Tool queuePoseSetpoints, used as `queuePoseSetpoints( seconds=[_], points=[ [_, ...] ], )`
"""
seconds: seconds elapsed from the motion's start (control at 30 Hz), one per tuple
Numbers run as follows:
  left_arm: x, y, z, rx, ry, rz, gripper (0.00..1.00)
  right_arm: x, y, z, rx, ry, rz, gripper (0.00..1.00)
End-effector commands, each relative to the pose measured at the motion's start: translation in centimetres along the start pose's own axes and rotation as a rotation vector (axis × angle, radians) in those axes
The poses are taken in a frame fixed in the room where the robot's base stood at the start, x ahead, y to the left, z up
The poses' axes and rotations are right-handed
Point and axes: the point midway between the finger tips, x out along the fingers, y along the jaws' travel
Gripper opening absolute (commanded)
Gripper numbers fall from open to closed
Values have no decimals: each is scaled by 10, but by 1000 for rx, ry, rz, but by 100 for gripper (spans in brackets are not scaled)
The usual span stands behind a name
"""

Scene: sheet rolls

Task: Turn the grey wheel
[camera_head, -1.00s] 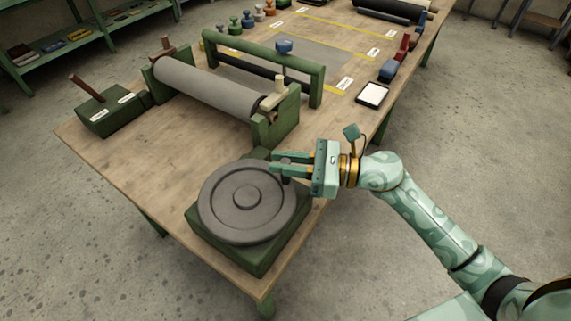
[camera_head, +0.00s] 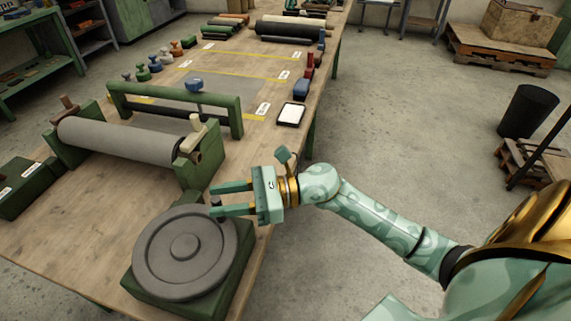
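The grey wheel (camera_head: 160,264) is a flat round disc with a raised hub, lying on a green block at the near corner of the wooden table. A small dark upright knob (camera_head: 215,203) stands at its far right rim. My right gripper (camera_head: 214,198) reaches in from the right at the rim. Its two green fingers are apart, one on the far side and one on the near side of the knob. I see a gap at the knob, though contact is hard to judge. My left gripper is out of view.
Behind the wheel, a grey roller (camera_head: 120,139) sits between green stands, with a green frame (camera_head: 180,90) beyond. A white pad (camera_head: 291,114) lies near the table's right edge. A black bin (camera_head: 527,110) and pallets stand on the floor at right. The floor beside the table is clear.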

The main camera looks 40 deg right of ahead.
Motion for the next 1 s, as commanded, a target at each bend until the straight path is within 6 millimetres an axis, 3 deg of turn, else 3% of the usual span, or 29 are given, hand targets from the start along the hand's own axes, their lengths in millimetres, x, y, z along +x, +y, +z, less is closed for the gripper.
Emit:
queuePoseSetpoints(
  seconds=[0.3,0.5,0.7,1.0],
  points=[
    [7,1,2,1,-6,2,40,-85,0,-3,2,6,-2,37],
    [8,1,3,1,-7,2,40,-127,0,-1,2,3,-1,37],
    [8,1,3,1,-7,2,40,-145,0,0,-1,1,0,37],
    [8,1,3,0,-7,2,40,-146,0,0,-1,1,0,37]
  ],
)
